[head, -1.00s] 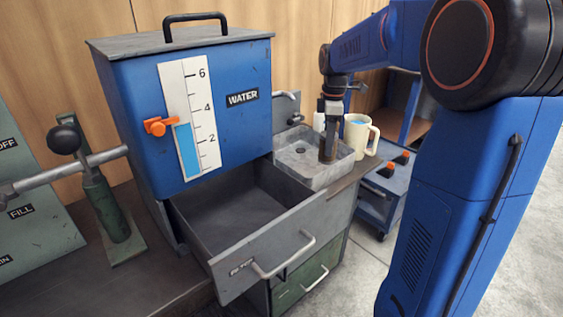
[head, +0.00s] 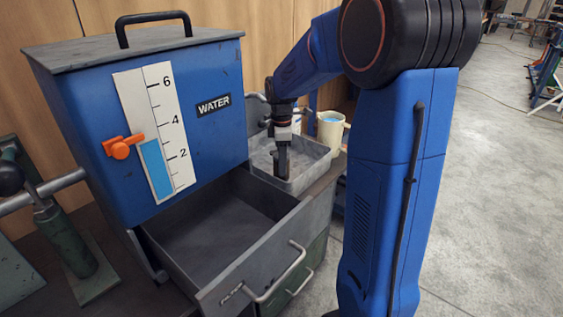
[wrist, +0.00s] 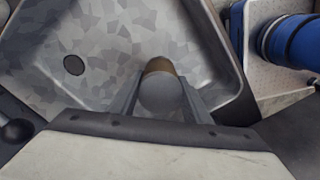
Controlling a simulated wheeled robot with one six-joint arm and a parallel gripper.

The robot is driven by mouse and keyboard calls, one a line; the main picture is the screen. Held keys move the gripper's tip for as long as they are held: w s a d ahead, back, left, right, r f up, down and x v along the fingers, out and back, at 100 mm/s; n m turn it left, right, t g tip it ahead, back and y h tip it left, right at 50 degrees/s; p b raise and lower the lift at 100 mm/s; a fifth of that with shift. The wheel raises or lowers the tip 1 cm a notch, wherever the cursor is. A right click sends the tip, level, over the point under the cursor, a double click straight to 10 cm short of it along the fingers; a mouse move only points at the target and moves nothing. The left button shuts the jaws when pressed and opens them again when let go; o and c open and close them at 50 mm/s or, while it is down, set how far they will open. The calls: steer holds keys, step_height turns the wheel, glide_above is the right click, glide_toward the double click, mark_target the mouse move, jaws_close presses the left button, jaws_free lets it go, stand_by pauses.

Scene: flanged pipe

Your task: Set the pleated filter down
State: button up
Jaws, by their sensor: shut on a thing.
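The pleated filter (wrist: 160,90) is a short cylinder with a grey round end and a tan-brown side, seen between the two fingers in the wrist view. My gripper (wrist: 160,100) is shut on it. In the head view, my gripper (head: 282,152) points down into the grey sink basin (head: 310,175); the filter is dark and hard to make out there. The filter is within the basin's outline, right of the drain hole (wrist: 73,65) in the wrist view. I cannot tell whether it touches the basin floor.
A blue water tank (head: 95,130) with a gauge stands left of the basin. An open, empty-looking drawer (head: 225,225) juts out below the tank. A cream mug (head: 330,133) stands just right of the basin. A lever (head: 40,195) is at far left.

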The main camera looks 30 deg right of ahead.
steer(key=o, duration=1.1)
steer(key=shift+f, duration=0.1)
step_height(320, 180, up, 12)
steer(key=shift+r, duration=0.15)
stand_by(0.4)
